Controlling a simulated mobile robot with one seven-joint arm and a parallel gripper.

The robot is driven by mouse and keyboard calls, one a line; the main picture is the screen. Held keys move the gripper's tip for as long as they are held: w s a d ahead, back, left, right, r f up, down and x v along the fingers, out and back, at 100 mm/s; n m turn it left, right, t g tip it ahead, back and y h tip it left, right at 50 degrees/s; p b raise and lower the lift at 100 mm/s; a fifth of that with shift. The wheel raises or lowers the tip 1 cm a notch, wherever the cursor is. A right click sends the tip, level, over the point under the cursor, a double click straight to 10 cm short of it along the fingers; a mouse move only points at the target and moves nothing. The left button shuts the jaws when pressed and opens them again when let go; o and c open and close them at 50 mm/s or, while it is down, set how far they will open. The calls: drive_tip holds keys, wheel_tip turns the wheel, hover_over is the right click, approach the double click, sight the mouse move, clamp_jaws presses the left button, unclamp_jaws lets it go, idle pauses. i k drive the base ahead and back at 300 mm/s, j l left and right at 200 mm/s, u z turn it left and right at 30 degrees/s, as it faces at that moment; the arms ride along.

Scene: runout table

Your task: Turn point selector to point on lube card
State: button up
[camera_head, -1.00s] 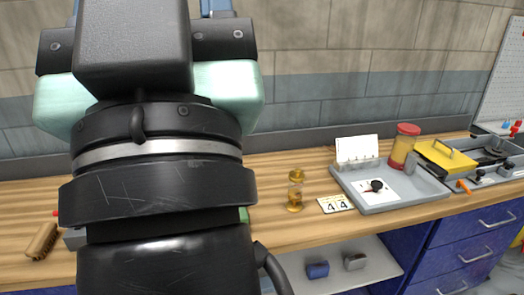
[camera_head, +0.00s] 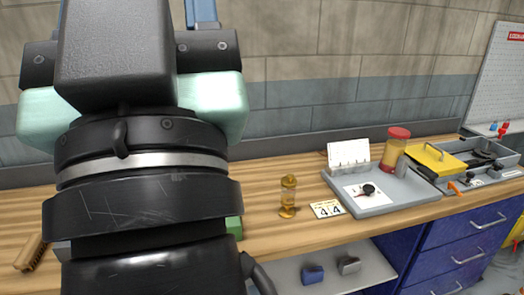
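The point selector looks to be the black knob (camera_head: 368,190) on a white square plate (camera_head: 359,195) in the grey tray (camera_head: 395,200), right of centre on the bench. Where its pointer aims is too small to tell. A white card (camera_head: 348,154) stands upright at the back of the tray; its print is unreadable. A small card (camera_head: 326,209) reading "4 4" lies on the bench left of the tray. I cannot tell which is the lube card. My arm fills the left of the view; at its top are two blue-grey upright parts (camera_head: 200,12), and the fingertips are out of view.
A red-lidded amber jar (camera_head: 395,148) stands at the tray's back right, beside a yellow-lidded box (camera_head: 435,160). A brush (camera_head: 31,253) lies far left. Bare wood (camera_head: 265,230) lies before the oiler.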

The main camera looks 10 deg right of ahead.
sight(368, 188)
drive_tip(key=i+l, duration=0.35)
drive_tip(key=l, duration=0.2)
drive_tip(key=i+l, duration=0.35)
drive_tip(key=l, duration=0.15)
drive_tip(key=i+l, duration=0.35)
drive_tip(key=l, duration=0.2)
drive_tip(key=i+l, duration=0.4)
drive_tip(key=k+l+z, duration=0.05)
drive_tip(key=l, duration=0.1)
